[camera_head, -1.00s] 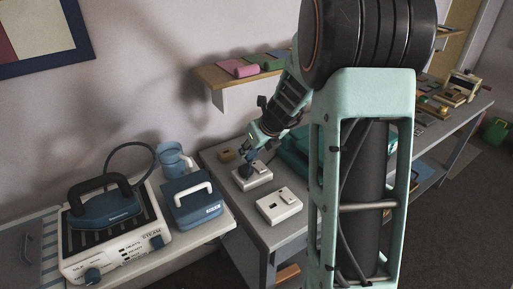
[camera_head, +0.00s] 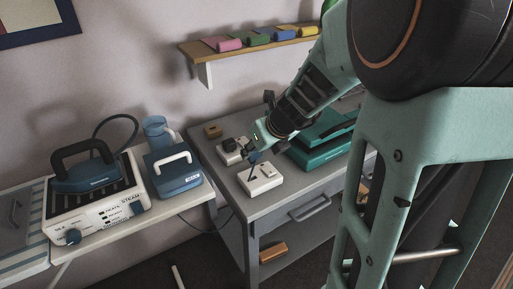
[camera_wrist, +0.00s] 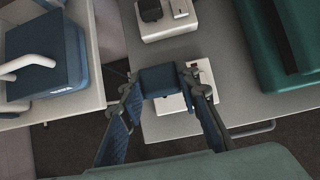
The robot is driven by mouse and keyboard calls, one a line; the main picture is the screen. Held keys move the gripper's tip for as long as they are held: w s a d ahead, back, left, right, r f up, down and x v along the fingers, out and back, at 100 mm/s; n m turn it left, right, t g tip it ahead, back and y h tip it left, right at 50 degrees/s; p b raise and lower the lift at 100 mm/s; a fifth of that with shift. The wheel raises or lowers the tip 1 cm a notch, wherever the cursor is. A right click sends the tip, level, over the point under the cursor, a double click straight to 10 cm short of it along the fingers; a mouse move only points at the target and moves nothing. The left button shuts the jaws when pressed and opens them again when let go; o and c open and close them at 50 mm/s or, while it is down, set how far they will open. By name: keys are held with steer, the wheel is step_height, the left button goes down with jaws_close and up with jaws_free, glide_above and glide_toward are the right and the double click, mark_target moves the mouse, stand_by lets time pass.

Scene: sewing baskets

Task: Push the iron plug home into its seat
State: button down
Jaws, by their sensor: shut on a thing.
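My gripper (camera_wrist: 160,83) is shut on a dark blue block, which I take for the iron plug (camera_wrist: 160,80); its jaws grip it from both sides. Below it is the nearer white socket box (camera_head: 262,181), also in the wrist view (camera_wrist: 174,105), mostly hidden by the plug and jaws. In the head view my gripper (camera_head: 254,155) is over the back of this box. I cannot tell whether the plug touches the seat. The farther white box (camera_head: 232,157) has a dark plug (camera_head: 229,145) on it; both also show at the top of the wrist view.
A teal case (camera_head: 325,140) stands right of the boxes. A small brown block (camera_head: 213,131) lies at the back.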

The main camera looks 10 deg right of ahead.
mark_target(256, 160)
steer(key=shift+f+b, duration=2.25)
steer(key=shift+b, duration=0.2)
steer(key=shift+f+b, duration=0.65)
steer(key=shift+f, duration=0.25)
steer(key=shift+f+b, duration=0.75)
steer(key=shift+f, duration=0.35)
steer(key=c, duration=1.4)
jaws_free()
steer(key=shift+v, duration=3.75)
steer(key=shift+r, duration=0.1)
